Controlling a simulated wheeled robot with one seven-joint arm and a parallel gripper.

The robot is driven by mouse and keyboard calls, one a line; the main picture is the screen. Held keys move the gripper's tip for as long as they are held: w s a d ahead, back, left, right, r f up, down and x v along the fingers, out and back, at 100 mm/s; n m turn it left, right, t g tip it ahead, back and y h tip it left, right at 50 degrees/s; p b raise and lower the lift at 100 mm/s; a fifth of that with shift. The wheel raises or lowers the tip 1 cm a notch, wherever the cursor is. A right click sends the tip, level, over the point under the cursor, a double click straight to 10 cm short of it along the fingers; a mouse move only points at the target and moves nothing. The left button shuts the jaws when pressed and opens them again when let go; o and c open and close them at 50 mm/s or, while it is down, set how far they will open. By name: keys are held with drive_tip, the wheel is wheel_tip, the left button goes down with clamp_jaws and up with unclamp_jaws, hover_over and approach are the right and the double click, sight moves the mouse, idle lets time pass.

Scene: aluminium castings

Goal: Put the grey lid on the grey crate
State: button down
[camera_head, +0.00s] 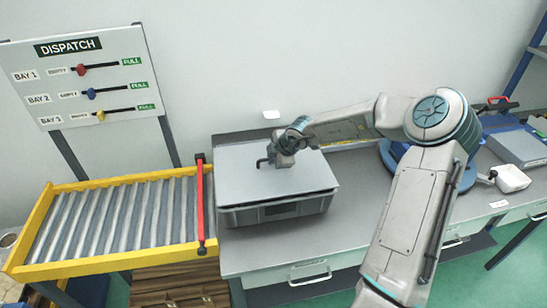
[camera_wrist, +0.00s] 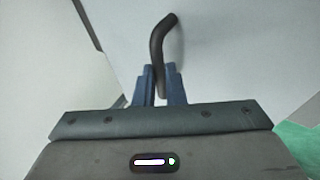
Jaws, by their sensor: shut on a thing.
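The grey lid (camera_head: 240,180) lies over the top of the grey crate (camera_head: 278,211) on the workbench, at the middle of the head view. It covers the crate's opening, but I cannot tell whether it is fully seated. My gripper (camera_head: 268,162) is at the lid's dark bent handle, shut on it. In the wrist view, my gripper's blue fingers (camera_wrist: 160,90) close on the lower end of the handle (camera_wrist: 160,42), and the lid's flat surface (camera_wrist: 230,65) fills much of the picture. The crate's inside is hidden.
A roller conveyor (camera_head: 120,216) with a yellow frame and a red bar (camera_head: 201,203) stands just left of the crate. A dispatch board (camera_head: 82,75) stands behind it. A white box (camera_head: 510,178) and a grey case (camera_head: 518,148) lie at right. Bare bench (camera_head: 350,190) shows right of the crate.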

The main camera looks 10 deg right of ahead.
drive_tip(key=shift+f+b, duration=0.6)
drive_tip(key=shift+f, duration=0.45)
drive_tip(key=c, duration=1.4)
unclamp_jaws()
drive_tip(key=shift+c, duration=0.2)
drive_tip(key=p+v, duration=0.1)
drive_tip(key=v, duration=1.3)
drive_tip(key=shift+f, duration=0.1)
